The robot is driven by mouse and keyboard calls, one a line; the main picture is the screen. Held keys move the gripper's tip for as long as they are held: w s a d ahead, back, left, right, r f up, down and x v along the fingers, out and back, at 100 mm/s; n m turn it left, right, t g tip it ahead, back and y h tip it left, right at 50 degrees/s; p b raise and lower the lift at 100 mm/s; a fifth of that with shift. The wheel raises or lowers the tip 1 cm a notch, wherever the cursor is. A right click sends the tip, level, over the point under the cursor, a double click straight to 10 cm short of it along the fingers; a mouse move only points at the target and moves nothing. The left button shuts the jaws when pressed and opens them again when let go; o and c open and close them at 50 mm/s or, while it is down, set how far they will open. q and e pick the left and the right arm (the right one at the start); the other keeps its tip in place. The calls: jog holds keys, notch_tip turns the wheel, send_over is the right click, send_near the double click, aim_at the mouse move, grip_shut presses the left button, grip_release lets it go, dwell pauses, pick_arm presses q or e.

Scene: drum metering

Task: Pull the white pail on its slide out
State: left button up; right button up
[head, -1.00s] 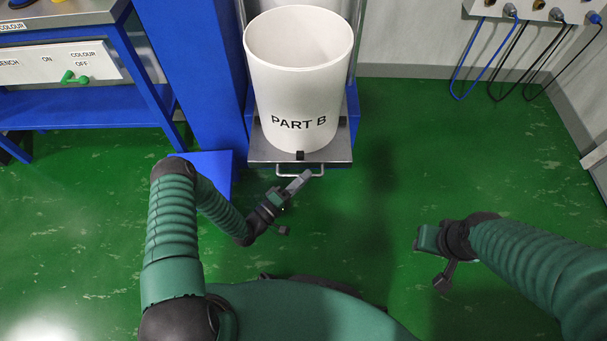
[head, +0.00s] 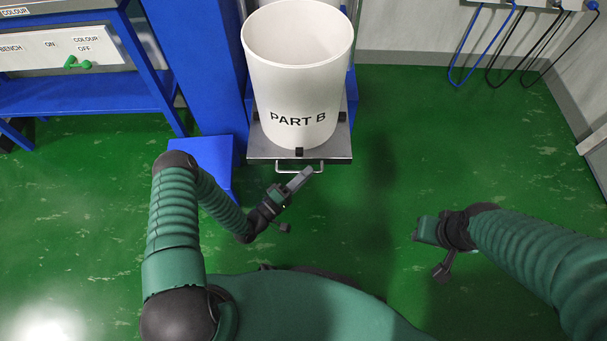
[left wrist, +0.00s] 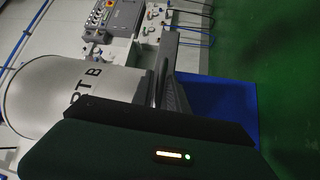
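The white pail (head: 292,85), marked PART B, stands upright on a metal slide plate (head: 262,147) at the top centre of the head view. A thin bar handle (head: 285,169) is at the plate's front edge. My left gripper (head: 306,174) reaches the handle's right part and appears shut on it; its fingertips overlap the bar, so the grip is partly hidden. In the left wrist view the pail (left wrist: 45,100) lies sideways at left, with the grey finger (left wrist: 168,70) beside the plate. My right gripper (head: 420,231) is well away over the floor; its finger opening is unclear.
A blue column (head: 205,70) with a blue foot (head: 215,160) stands left of the pail. A blue bench with a switch panel (head: 35,58) is at far left. Cables (head: 480,50) hang at upper right. The green floor (head: 390,190) is clear in front and right.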

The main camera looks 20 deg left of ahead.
pick_arm(q)
jog(key=p+v, duration=0.4)
jog(key=v, duration=1.3)
jog(key=shift+w, duration=0.1)
